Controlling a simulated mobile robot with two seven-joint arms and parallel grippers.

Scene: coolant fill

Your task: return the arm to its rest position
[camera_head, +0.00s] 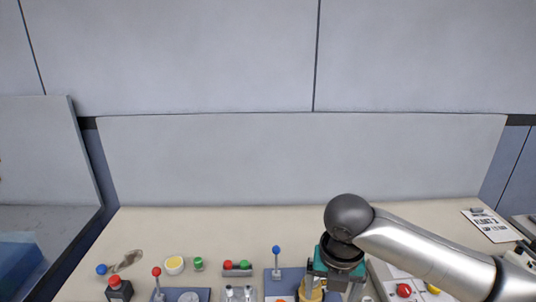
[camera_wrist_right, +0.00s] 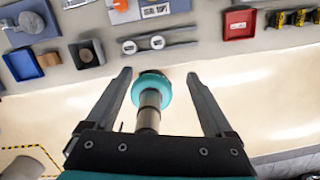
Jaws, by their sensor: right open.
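My right arm enters the head view from the right. Its dark wrist and teal-trimmed gripper (camera_head: 336,282) point down over the right half of the bench, and the fingertips are not clear there. In the right wrist view the gripper (camera_wrist_right: 158,75) has its two dark fingers spread wide apart. A metal cylinder with a teal collar (camera_wrist_right: 151,90) shows between the fingers, with a gap on both sides. Its lower end is hidden by the gripper body. My left gripper is in neither view.
The beige bench (camera_head: 240,217) is clear at the back. Along its front stand a blue-knobbed lever (camera_head: 276,251), a red-knobbed lever (camera_head: 156,272), a yellow round item (camera_head: 174,264) and red and green buttons (camera_head: 237,267). A red tray (camera_wrist_right: 239,24) shows in the wrist view.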

